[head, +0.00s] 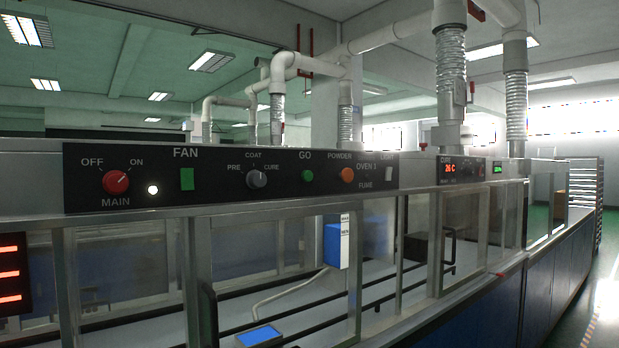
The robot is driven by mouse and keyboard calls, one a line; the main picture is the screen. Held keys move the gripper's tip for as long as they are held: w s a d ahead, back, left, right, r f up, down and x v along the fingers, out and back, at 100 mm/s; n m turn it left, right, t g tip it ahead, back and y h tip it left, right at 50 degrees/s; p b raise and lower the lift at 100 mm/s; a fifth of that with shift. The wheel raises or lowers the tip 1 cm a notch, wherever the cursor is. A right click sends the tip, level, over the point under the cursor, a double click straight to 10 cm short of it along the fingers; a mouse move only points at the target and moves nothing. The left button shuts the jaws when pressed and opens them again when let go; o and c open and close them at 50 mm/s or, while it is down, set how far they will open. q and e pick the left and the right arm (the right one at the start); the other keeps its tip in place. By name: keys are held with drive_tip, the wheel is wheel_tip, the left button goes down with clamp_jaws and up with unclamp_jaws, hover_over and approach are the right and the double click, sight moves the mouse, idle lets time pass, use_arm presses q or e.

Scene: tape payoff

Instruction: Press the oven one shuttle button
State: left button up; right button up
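A dark control panel (230,178) runs along the top of the glazed cabinet in front of me. It carries a red MAIN knob (116,182), a green FAN switch (187,179), a grey PRE/COAT/CURE knob (257,179), a round green GO button (308,175), a round orange button (347,174) between POWDER and FUME, and a pale LIGHT switch (389,173). No label reading "shuttle" is legible. Neither of my grippers is in view.
A second panel (461,170) with a red "26 C" readout sits further right. Glass panes and metal posts front the cabinet; inside are rails and a blue box (336,246). Ducts (451,70) rise above. Open floor (595,320) lies at right.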

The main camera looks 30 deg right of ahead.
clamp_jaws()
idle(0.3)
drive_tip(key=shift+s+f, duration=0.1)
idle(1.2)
